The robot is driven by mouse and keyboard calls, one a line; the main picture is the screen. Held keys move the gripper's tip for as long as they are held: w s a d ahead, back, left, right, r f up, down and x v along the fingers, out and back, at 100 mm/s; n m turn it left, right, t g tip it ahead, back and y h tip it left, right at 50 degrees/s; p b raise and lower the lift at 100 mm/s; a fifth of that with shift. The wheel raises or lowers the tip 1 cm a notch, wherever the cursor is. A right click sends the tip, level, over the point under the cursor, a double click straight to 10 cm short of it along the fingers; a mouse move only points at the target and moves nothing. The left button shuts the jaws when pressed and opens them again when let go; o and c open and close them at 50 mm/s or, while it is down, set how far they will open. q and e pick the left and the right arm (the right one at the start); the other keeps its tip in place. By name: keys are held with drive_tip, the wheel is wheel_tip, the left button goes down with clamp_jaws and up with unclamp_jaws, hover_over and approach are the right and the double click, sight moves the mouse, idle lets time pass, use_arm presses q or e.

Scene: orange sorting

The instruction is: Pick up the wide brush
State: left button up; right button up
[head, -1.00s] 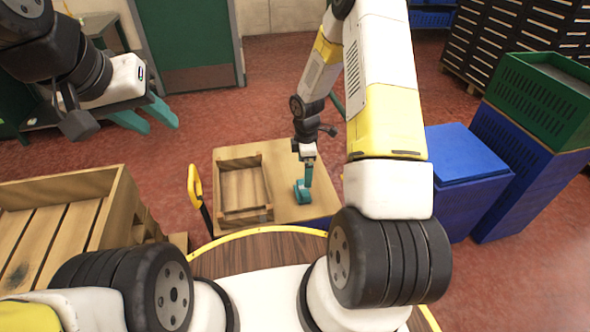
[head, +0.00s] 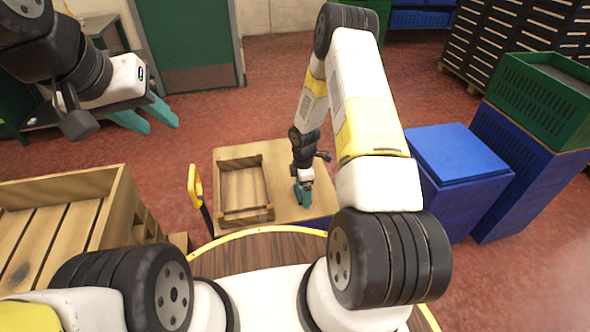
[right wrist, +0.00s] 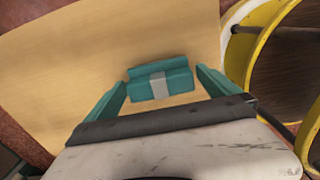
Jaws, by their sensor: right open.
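The wide brush (right wrist: 178,84) shows in the right wrist view as a teal block with a grey band across its middle. It lies on the light wooden tabletop. My right gripper (right wrist: 161,78) is open, with one teal finger on each side of the brush and a gap to each. In the head view my right gripper (head: 303,193) is low over the tabletop, and I cannot tell its teal fingers from the brush there. My left gripper (head: 148,117) is open and empty, raised at the upper left.
A shallow wooden crate (head: 224,213) sits on the small wooden table (head: 287,168), left of my right gripper. A larger slatted crate (head: 65,184) stands at the left. Blue bins (head: 455,152) and a green crate (head: 540,112) stand at the right.

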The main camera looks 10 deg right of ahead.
drive_tip(key=c, duration=1.4)
drive_tip(key=shift+r, duration=0.1)
wheel_tip(320, 180, up, 10)
drive_tip(key=shift+f, duration=0.1)
